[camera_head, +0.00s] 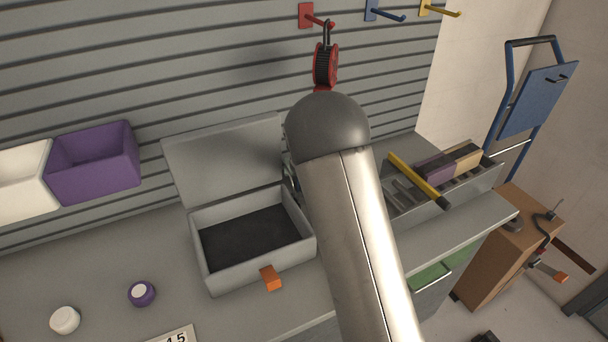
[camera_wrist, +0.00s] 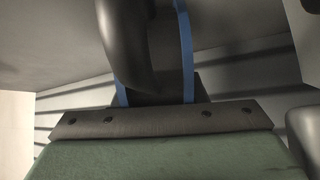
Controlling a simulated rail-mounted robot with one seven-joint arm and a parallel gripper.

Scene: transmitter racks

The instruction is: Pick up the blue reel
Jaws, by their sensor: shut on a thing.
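The blue reel (camera_wrist: 187,55) shows at the top middle of the wrist view, edge-on, with two blue rims and a dark band between them. A dark curved part covers much of its left half. My gripper (camera_wrist: 155,70) is shut on the blue reel, though its fingertips are hard to make out. In the head view my arm hides both the gripper and the blue reel. The blue hook (camera_head: 385,11) on the slatted wall is empty.
A red reel (camera_head: 325,66) hangs from the red hook (camera_head: 308,15), just above my arm. An open grey case (camera_head: 205,262) stands left of my arm on the bench. A tray (camera_head: 425,207) with several items lies right. Purple (camera_head: 93,161) and white bins hang left.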

